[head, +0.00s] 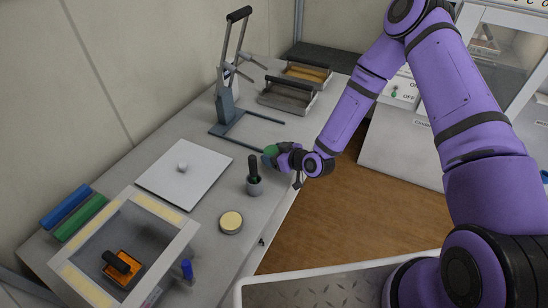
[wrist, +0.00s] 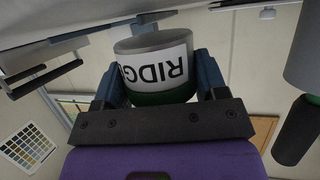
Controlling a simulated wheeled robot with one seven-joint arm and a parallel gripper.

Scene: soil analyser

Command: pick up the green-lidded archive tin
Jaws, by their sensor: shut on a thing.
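The archive tin is a grey round tin (wrist: 155,42) with a white label, partly reading "RIDG", and a dark green lid (wrist: 160,97). In the wrist view it appears upside down, between the two blue-grey fingers of my gripper (wrist: 158,70). The fingers are shut on its sides. In the head view my gripper (head: 276,155) is over the bench near its right edge. Only the tin's green lid (head: 270,150) shows clearly there. I cannot tell whether the tin touches the bench.
A grey cup with a dark handled tool (head: 254,187) stands close beside my gripper. A cream-topped round tin (head: 230,221) is nearer. A white plate (head: 183,168), a lever stand (head: 226,108) and a framed box (head: 75,283) occupy the bench (head: 205,245). Two trays (head: 288,98) lie behind.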

